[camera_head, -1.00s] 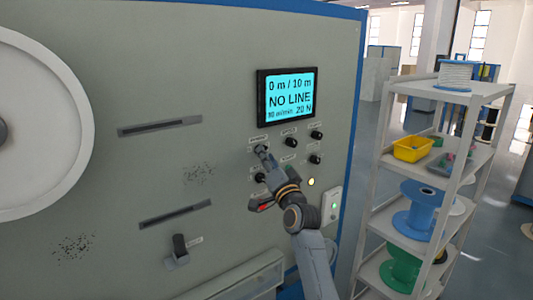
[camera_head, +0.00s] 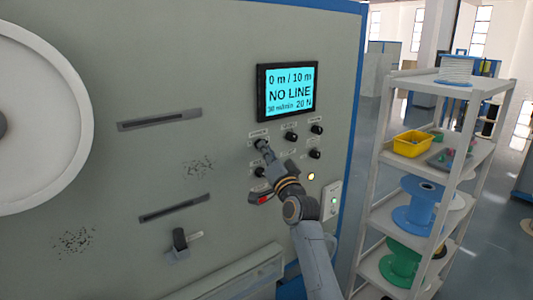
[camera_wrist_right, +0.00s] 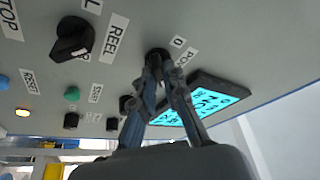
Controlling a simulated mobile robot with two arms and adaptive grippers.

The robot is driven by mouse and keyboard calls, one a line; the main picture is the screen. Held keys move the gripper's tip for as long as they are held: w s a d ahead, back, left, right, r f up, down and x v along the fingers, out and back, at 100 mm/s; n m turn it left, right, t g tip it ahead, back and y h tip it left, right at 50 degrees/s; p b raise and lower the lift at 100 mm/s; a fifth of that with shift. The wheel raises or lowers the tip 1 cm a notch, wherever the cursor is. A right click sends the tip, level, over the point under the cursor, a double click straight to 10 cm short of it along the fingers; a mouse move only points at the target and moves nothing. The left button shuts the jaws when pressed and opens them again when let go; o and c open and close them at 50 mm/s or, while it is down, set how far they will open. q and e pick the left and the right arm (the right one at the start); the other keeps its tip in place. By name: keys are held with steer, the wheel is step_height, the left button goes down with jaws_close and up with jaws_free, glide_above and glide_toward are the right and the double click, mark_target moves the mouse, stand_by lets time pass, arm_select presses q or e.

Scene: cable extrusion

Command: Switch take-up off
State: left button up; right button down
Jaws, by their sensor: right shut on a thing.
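My right gripper (camera_head: 263,148) is at the upper-left knob of the knob group on the machine's grey panel. In the right wrist view its two fingers (camera_wrist_right: 164,76) are closed around a dark round knob (camera_wrist_right: 157,56), beside a label of which "0" and "PO" can be read. A larger black knob (camera_wrist_right: 72,40) marked REEL stands apart from the fingers. No take-up label can be read. The display (camera_head: 288,92) reads "0 m / 10 m", "NO LINE" and "20 N". My left gripper is not in view.
Other dark knobs (camera_head: 291,137) sit close around the gripper. A lit yellow lamp (camera_head: 311,176) and a white switch plate (camera_head: 331,201) are below right. A shelf rack (camera_head: 452,88) with spools and a yellow bin (camera_head: 412,143) stands to the right.

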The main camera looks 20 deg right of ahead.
steer(key=shift+w+d+r+n+g+y+b, duration=0.2)
steer(key=shift+n+g+y, duration=0.45)
steer(key=shift+n+y, duration=2.35)
steer(key=shift+s+d+f+n+g+y+b, duration=0.15)
steer(key=shift+n+g+y+b, duration=0.4)
steer(key=shift+n, duration=4.8)
steer(key=shift+w+d+r+n+g+y+b, duration=0.15)
steer(key=shift+n+g+y, duration=0.65)
steer(key=shift+n+y, duration=2.25)
steer(key=n+h, duration=0.2)
steer(key=shift+f+n, duration=0.15)
steer(key=shift+n, duration=0.15)
steer(key=c, duration=1.4)
jaws_free()
steer(key=shift+d+f, duration=0.1)
